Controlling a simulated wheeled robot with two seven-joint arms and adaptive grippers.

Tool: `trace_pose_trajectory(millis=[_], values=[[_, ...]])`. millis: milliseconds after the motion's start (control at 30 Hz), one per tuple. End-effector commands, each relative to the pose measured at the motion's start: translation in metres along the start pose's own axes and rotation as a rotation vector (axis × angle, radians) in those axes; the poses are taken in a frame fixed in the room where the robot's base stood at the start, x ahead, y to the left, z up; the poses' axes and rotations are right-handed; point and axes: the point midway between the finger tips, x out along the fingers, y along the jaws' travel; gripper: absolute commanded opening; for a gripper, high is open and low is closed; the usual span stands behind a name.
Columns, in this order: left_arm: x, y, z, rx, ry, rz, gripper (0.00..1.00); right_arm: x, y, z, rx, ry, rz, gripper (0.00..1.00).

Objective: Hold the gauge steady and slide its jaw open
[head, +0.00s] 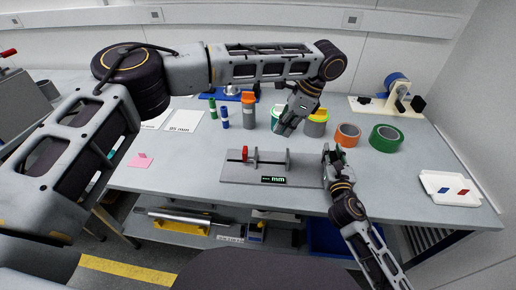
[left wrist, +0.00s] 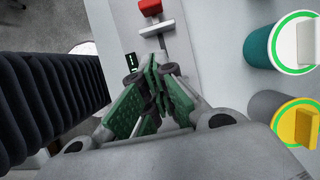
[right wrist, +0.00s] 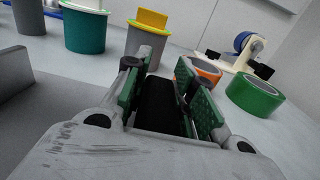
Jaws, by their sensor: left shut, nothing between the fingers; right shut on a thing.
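The gauge (head: 225,172) is a long grey base on the bench, with a rail, a red jaw part (head: 245,154) near its left end and a lit "mm" display (head: 272,179) at its front. The red part also shows at the top of the left wrist view (left wrist: 150,7). My right gripper (head: 332,156) is at the gauge's right end, shut on a black block (right wrist: 162,105), which seems to be part of the gauge. My left gripper (head: 287,128) is shut and empty, above the bench behind the gauge's right half, apart from it.
Teal and grey lidded containers (right wrist: 85,30) (right wrist: 146,42) stand close behind the grippers. Orange (head: 347,135) and green (head: 385,138) tape rolls and a tape dispenser (head: 398,97) are at the right. A white tray (head: 435,178) is at far right. The bench left of the gauge is mostly clear.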

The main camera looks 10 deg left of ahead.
Motion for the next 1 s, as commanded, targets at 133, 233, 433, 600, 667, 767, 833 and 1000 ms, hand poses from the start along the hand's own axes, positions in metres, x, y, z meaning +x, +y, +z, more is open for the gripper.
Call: trace_pose_trajectory(millis=[133, 233, 433, 600, 667, 767, 833, 1000], values=[[0.001, 0.000, 0.001, 0.003, -0.009, -0.001, 0.00, 0.000, -0.001, -0.004, 0.000, 0.008, -0.002, 0.00], [0.001, 0.000, 0.001, 0.002, -0.008, -0.001, 0.00, 0.000, -0.001, -0.004, -0.001, 0.008, -0.002, 0.00], [0.001, 0.000, 0.001, 0.002, -0.007, -0.001, 0.00, 0.000, -0.001, -0.004, -0.001, 0.008, -0.002, 0.00], [0.008, 0.000, 0.001, 0.002, -0.008, 0.000, 0.00, 0.000, -0.001, -0.004, -0.001, 0.007, -0.002, 0.00], [0.012, 0.000, 0.001, 0.001, -0.008, 0.000, 0.00, 0.000, -0.001, -0.004, -0.001, 0.007, -0.002, 0.00], [0.021, 0.000, 0.002, 0.001, -0.008, 0.000, 0.00, 0.000, -0.001, -0.004, -0.001, 0.007, -0.002, 0.00], [0.029, 0.000, 0.002, 0.001, -0.008, -0.001, 0.00, 0.000, -0.001, -0.004, -0.001, 0.007, -0.002, 0.00], [0.051, 0.000, 0.002, 0.001, -0.008, 0.000, 0.00, 0.000, -0.001, -0.004, 0.000, 0.007, -0.002, 0.00]])
